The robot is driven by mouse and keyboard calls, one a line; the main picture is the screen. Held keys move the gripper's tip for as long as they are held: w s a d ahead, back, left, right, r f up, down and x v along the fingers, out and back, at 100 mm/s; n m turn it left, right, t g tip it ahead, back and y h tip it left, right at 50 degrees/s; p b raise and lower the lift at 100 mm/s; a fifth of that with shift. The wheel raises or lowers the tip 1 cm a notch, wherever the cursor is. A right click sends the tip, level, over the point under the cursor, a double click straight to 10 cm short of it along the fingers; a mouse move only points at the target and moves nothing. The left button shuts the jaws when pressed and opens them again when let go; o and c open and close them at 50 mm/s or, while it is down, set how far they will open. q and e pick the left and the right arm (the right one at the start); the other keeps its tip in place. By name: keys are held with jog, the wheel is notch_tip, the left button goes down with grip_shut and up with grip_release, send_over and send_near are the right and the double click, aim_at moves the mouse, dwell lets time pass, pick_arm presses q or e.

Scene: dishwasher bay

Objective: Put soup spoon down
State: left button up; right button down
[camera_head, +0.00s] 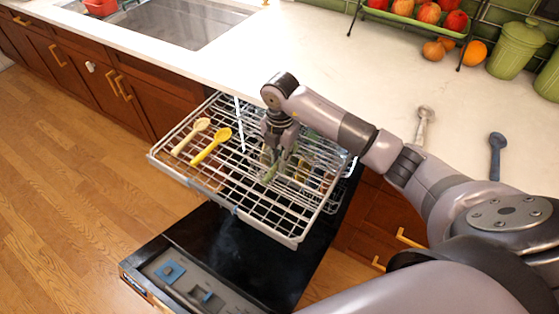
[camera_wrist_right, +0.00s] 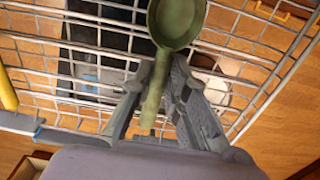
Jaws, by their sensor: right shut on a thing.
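A green soup spoon (camera_wrist_right: 176,22) shows in the wrist view, its bowl at the top and its handle between my fingers. My right gripper (camera_wrist_right: 160,85) is shut on the handle. In the head view, my right gripper (camera_head: 275,160) points down at the pulled-out dishwasher rack (camera_head: 255,210), and part of the green spoon shows at its tips. Whether the spoon touches the wires is hard to tell. A cream spoon (camera_head: 191,136) and a yellow spoon (camera_head: 211,146) lie on the rack's left part. My left gripper is not in view.
The dishwasher door (camera_head: 200,265) is open below the rack. A pale pinkish spoon (camera_head: 424,122) and a blue spoon (camera_head: 496,150) lie on the counter (camera_head: 340,60). Further items on the rack's right part are partly hidden by my arm. The rack's front middle is clear.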

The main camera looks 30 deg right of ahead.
notch_tip(320, 180, down, 2)
jog(key=shift+f, duration=0.1)
jog(key=shift+f, duration=0.15)
jog(key=c, duration=1.6)
grip_release()
jog(key=shift+o, duration=0.2)
